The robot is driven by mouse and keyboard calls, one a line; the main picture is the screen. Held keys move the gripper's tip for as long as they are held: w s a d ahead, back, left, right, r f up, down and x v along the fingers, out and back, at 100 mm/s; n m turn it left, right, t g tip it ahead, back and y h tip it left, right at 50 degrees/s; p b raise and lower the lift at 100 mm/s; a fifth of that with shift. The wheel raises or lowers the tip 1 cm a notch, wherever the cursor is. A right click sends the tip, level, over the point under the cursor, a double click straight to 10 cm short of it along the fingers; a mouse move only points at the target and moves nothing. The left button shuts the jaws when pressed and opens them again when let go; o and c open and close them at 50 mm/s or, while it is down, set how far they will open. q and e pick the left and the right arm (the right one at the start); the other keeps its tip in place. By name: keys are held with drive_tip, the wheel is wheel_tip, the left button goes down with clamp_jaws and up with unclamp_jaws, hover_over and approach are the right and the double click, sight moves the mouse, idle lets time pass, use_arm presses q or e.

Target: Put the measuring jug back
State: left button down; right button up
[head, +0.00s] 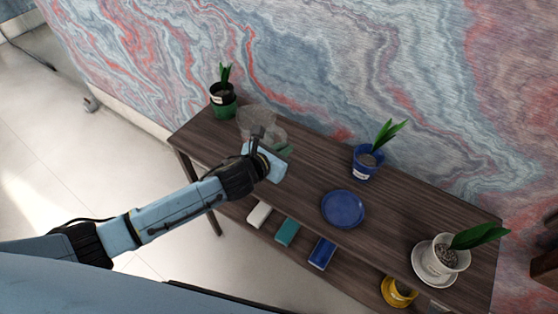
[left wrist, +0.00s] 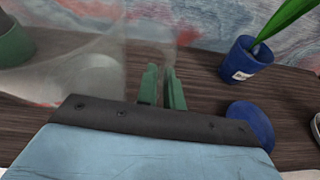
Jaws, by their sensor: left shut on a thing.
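The measuring jug (head: 258,118) is clear and see-through, and it is at the back left of the dark wooden desk. In the left wrist view the jug (left wrist: 85,75) fills the left, with a clear part running to the fingers. My left gripper (head: 286,151) is at the jug's front right side. Its green fingers (left wrist: 162,88) are shut on the jug, seemingly at its handle. The clear material makes the exact grip hard to see. I cannot tell whether the jug's base touches the desk. My right gripper is not in view.
A green pot (head: 223,104) with a plant stands left of the jug. A blue pot (head: 366,166), a blue plate (head: 343,209) and a white pot (head: 446,255) on a saucer stand to the right. Boxes (head: 287,232) and a yellow pot (head: 397,292) are on the lower shelf.

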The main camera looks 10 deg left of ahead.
use_arm(q)
drive_tip(key=shift+f+b, duration=0.55)
drive_tip(key=shift+f, duration=1.65)
drive_tip(key=shift+f, duration=0.1)
drive_tip(key=c, duration=2)
unclamp_jaws()
drive_tip(key=shift+f, duration=0.15)
drive_tip(key=o, duration=0.5)
drive_tip(key=shift+r, duration=0.25)
drive_tip(key=p+v, duration=0.2)
drive_tip(key=v, duration=1)
drive_tip(key=shift+f, duration=0.1)
